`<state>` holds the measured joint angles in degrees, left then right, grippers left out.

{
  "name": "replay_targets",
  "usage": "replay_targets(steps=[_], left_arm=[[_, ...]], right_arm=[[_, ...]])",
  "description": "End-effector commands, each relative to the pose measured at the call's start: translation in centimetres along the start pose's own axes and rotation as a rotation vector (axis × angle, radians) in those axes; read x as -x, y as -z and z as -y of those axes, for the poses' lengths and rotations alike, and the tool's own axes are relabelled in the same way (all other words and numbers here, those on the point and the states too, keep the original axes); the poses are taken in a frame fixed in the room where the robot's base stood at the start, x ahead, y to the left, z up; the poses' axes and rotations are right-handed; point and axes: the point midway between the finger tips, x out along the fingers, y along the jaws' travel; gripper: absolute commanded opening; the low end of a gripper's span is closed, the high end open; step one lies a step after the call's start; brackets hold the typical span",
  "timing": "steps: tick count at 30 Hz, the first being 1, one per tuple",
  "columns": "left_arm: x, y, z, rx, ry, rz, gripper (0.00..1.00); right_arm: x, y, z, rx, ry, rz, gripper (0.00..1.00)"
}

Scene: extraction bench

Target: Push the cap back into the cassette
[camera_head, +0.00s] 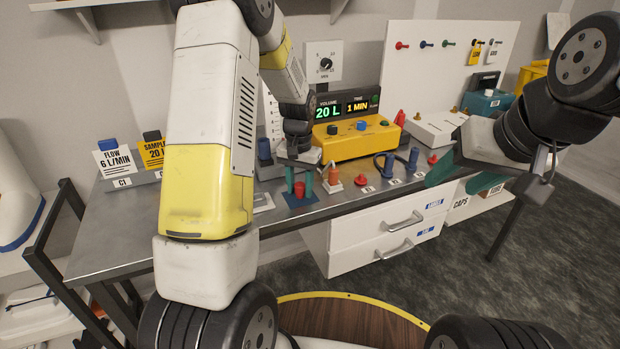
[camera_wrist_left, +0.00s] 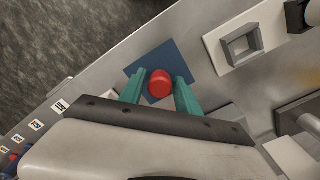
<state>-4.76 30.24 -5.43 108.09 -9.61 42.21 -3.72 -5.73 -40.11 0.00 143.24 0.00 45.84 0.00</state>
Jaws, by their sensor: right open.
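A red rounded piece (camera_head: 299,190), which looks like the cap, stands on a dark blue square (camera_head: 289,202) near the bench's front edge. The left wrist view shows its red top (camera_wrist_left: 160,84) over the blue square (camera_wrist_left: 172,58). What lies beneath the red top is hidden, so I cannot tell if a cassette body is there. My left gripper (camera_head: 299,181) points down over it, teal fingers on either side, with narrow gaps seeming to show in the left wrist view (camera_wrist_left: 160,78). My right gripper (camera_head: 463,177) is open and empty, off the bench's front right.
An orange piece on a white base (camera_head: 333,178), red knobs (camera_head: 361,180) and blue cylinders (camera_head: 413,158) stand to the right. A white plate with a grey square frame (camera_wrist_left: 242,44) lies beside the blue square. A yellow control box (camera_head: 355,140) stands behind. The bench's left front is clear.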

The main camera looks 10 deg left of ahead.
Motion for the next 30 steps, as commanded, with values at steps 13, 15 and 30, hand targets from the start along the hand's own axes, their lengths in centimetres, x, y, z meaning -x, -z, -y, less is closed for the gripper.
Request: replay_targets(steps=[13,15,30], left_arm=[[0.4,0.1,0.0,0.000,0.000,-0.002,0.00],[0.9,0.1,0.0,0.000,0.000,-0.003,0.00],[4.7,0.1,0.0,-0.001,0.000,-0.002,0.00]], right_arm=[[0.0,0.0,0.0,0.000,0.000,0.000,0.54],[0.0,0.0,0.0,0.000,0.000,0.000,0.54],[0.0,0.0,0.0,0.000,0.000,0.000,0.54]])
